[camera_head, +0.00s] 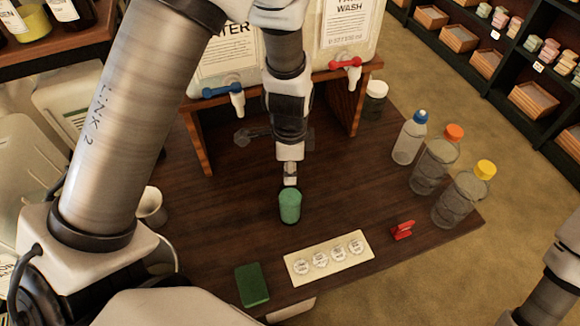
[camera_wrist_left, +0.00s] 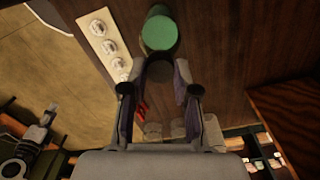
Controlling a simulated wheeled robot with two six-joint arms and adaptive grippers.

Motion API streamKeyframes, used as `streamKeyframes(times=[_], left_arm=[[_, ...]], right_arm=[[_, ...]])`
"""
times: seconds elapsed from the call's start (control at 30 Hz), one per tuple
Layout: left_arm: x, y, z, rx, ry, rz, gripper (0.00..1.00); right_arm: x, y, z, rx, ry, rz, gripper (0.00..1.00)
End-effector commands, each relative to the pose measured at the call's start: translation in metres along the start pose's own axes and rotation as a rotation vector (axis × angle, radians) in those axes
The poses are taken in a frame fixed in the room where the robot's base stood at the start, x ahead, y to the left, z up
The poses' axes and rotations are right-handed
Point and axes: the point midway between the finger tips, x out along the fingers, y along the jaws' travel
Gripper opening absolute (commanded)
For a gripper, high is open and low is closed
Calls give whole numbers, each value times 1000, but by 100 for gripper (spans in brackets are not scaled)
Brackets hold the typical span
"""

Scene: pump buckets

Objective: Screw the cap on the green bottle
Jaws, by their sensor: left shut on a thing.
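The green bottle (camera_head: 290,206) stands upright near the middle of the table. It also shows in the left wrist view (camera_wrist_left: 159,34), just past my fingertips. My left gripper (camera_head: 290,178) points down directly above it. In the left wrist view its two fingers (camera_wrist_left: 158,76) are close around a small dark round thing (camera_wrist_left: 158,68), which looks like the cap. Its lower part is hidden. I cannot tell whether it touches the bottle's top. My right gripper is not in view.
A label card (camera_head: 328,257), a green sponge (camera_head: 252,285) and a red clip (camera_head: 403,230) lie near the front. Capped bottles (camera_head: 437,165) stand at right. A wooden stand (camera_head: 343,108) with dispensers is behind. A white cup (camera_head: 151,206) is at left.

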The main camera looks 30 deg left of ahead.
Motion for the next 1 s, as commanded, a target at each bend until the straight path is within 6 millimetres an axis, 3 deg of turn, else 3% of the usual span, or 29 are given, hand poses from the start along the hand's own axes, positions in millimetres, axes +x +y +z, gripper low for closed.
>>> streamKeyframes(times=[0.27, 1.0], left_arm=[[2, 0, 0, 28, 0, 0, 0], [3, 0, 0, 507, 0, 0, 0]], right_arm=[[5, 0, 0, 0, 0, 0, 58], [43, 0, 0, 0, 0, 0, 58]])
